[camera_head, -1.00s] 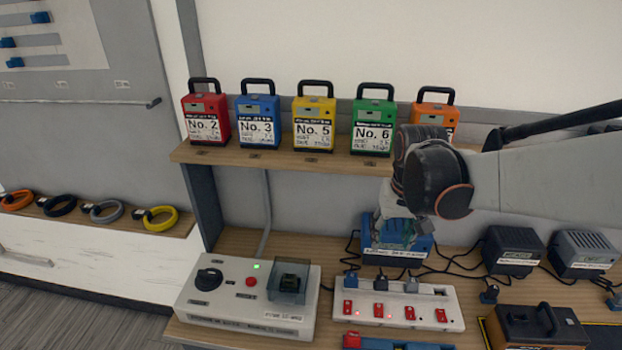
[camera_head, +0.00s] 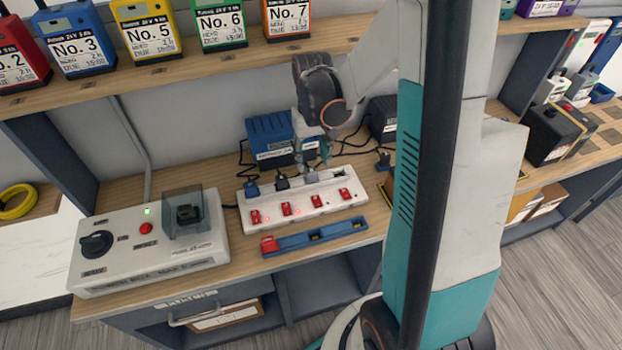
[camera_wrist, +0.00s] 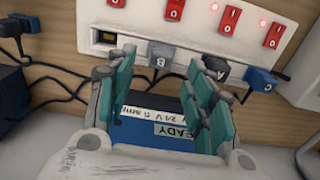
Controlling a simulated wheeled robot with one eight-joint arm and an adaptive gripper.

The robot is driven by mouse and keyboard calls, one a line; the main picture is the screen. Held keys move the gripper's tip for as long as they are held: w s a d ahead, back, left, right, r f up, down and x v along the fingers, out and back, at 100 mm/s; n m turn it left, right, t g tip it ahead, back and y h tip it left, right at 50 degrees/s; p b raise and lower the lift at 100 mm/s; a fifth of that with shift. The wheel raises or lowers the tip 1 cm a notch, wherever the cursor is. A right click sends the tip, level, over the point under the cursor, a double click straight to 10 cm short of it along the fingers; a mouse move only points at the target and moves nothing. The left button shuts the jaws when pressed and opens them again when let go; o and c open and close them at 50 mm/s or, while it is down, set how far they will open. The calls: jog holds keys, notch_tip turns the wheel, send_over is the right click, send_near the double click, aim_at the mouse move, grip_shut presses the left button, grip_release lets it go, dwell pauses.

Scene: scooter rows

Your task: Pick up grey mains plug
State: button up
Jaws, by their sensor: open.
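The grey mains plug (camera_head: 311,178) sits in the white power strip (camera_head: 331,198), between the black plug (camera_head: 282,181) and an empty socket at the right end. In the wrist view, the grey plug (camera_wrist: 160,56) carries a letter B and shows just past and between my fingertips. My gripper (camera_wrist: 158,72) is open and empty, with its teal fingers apart on either side of the plug's line. In the head view, my gripper (camera_head: 316,153) hangs just above and behind the plug. The exact gap between fingers and plug cannot be told.
The black plug (camera_wrist: 215,68) and blue plug (camera_wrist: 258,80) stand close beside the grey one, with cables trailing behind.

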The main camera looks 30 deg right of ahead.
aim_at(312, 171)
jog(key=shift+a+f+b, duration=0.1)
jog(key=shift+f+b, duration=1.35)
jog(key=shift+f, duration=1.75)
jog(key=shift+s+r, duration=0.1)
grip_shut()
